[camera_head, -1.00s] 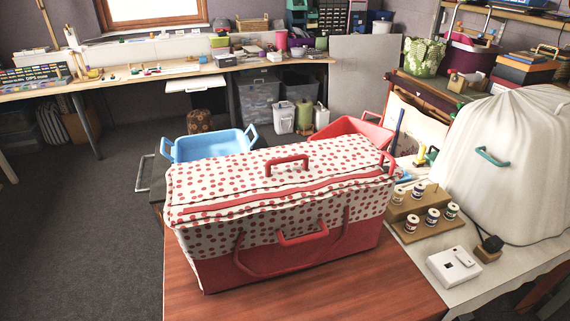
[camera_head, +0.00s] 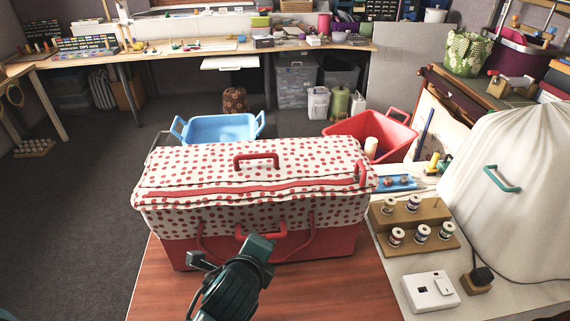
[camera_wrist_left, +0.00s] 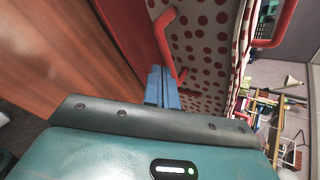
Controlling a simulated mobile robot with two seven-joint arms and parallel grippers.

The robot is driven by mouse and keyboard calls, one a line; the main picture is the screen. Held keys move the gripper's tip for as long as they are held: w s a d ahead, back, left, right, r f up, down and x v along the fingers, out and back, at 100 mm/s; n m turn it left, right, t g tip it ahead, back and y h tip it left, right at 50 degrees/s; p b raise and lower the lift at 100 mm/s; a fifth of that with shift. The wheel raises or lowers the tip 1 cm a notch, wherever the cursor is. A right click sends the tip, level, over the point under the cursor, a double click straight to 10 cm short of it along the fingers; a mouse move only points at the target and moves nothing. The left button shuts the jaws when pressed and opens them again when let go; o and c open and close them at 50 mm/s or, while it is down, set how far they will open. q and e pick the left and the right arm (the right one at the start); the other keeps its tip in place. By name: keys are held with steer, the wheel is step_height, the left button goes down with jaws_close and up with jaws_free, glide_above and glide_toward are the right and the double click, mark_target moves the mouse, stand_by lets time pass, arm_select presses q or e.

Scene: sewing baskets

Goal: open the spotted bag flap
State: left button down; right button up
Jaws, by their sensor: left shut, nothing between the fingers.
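The spotted bag (camera_head: 220,222) stands upright on the brown table, white with red dots above and plain red below. Its dotted flap (camera_head: 205,160) lies flat over the top, shut, with a red handle (camera_head: 257,156) on it. A second red handle (camera_head: 283,247) is on the bag's front. My left gripper (camera_wrist_left: 163,88) has its blue fingers shut and empty, close to the front of the bag and a red handle (camera_wrist_left: 161,35) in the wrist view. In the head view the dark left wrist covers part of the bag's front; its fingertips are hidden there. My right gripper is not in view.
A blue basket (camera_head: 182,131) and a red basket (camera_head: 340,130) stand behind the bag. Spools on a wooden stand (camera_head: 435,211), a white box (camera_head: 430,291) and a white-covered object (camera_head: 520,200) are to the right. The brown tabletop (camera_head: 340,290) is clear at the front right.

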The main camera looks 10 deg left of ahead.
arm_select(q)
step_height(320, 180, up, 4)
steer(key=w+d+m, duration=0.1)
steer(key=w+m, duration=0.1)
steer(key=m, duration=0.1)
steer(key=m+t+y, duration=0.3)
steer(key=m, duration=0.5)
glide_toward(262, 178)
steer(key=w, duration=0.3)
steer(key=w+a, duration=0.1)
steer(key=w, duration=0.2)
steer(key=w+a+p, duration=0.1)
steer(key=w, duration=0.2)
steer(key=shift+a+f, duration=0.25)
steer(key=shift+f, duration=0.15)
steer(key=shift+w, duration=0.1)
